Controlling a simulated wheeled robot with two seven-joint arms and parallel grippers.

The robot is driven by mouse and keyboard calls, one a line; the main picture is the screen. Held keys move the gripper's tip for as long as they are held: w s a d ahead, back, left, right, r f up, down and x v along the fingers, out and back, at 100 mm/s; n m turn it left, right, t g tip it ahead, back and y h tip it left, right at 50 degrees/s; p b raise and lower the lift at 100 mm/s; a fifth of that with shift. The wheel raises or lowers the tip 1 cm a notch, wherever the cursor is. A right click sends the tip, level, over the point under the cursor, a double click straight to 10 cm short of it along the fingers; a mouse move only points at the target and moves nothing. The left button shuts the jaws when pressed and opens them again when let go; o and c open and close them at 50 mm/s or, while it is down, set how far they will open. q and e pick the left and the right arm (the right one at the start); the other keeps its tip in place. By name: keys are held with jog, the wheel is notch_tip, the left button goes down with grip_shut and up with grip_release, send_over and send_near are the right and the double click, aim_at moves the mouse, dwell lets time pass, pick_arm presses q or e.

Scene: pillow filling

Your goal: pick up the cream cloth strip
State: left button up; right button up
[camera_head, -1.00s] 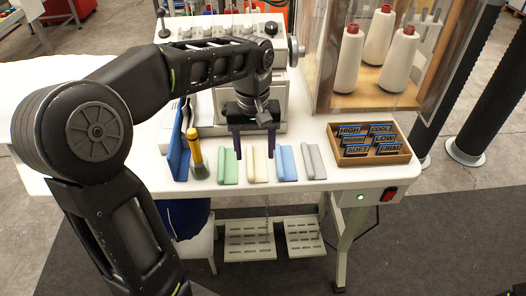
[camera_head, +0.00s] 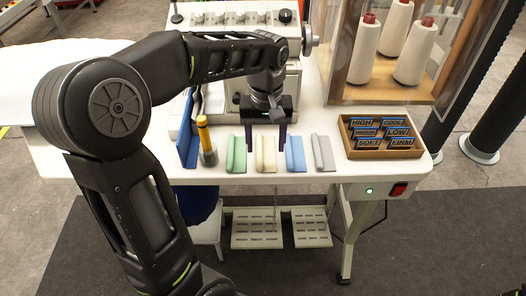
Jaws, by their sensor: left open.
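The cream cloth strip (camera_head: 266,154) lies on the white table in a row of folded strips, between a green strip (camera_head: 236,155) and a blue strip (camera_head: 295,154). My left gripper (camera_head: 266,145) is open and points down over the cream strip, one dark finger at each side of it. I cannot tell how far above the table the fingertips are. The gripper holds nothing. My right gripper is not in view.
A grey strip (camera_head: 323,153) lies right of the blue one. A yellow-handled tool (camera_head: 206,140) and a blue upright panel (camera_head: 188,135) stand at the left. A label tray (camera_head: 348,152) is at the right. The sewing machine (camera_head: 225,75) stands behind.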

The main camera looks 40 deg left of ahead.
aim_at(266, 163)
pick_arm(q)
notch_tip(266, 163, down, 5)
jog(key=shift+d+f+p, duration=0.1)
jog(key=shift+p, duration=0.45)
jog(key=shift+c, duration=0.2)
jog(key=c, duration=1.1)
